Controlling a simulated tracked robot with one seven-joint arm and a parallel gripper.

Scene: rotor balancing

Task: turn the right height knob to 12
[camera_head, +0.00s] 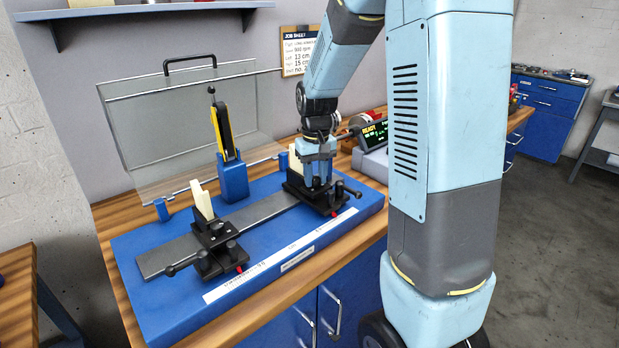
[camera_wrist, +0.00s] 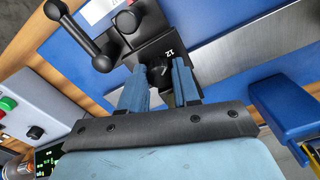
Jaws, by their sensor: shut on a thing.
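My gripper (camera_head: 318,172) reaches down onto the right support of the blue balancing machine (camera_head: 150,262). In the wrist view my gripper (camera_wrist: 160,88) has its two blue fingers on either side of the black right height knob (camera_wrist: 158,72), shut on it. A white "12" shows on the black block beside the knob. The knob's own mark is too small to read. In the head view the fingers hide the knob. The right support (camera_head: 333,200) stands on the grey rail (camera_head: 260,212), with a black lever at its right.
The left support (camera_head: 215,245) with a cream upright (camera_head: 202,200) stands on the rail. A blue post with a yellow-edged arm (camera_head: 225,140) and a clear guard (camera_head: 170,130) are behind. A display unit (camera_head: 374,135) reading "READY" is close on the right. A job sheet (camera_head: 297,50) hangs behind.

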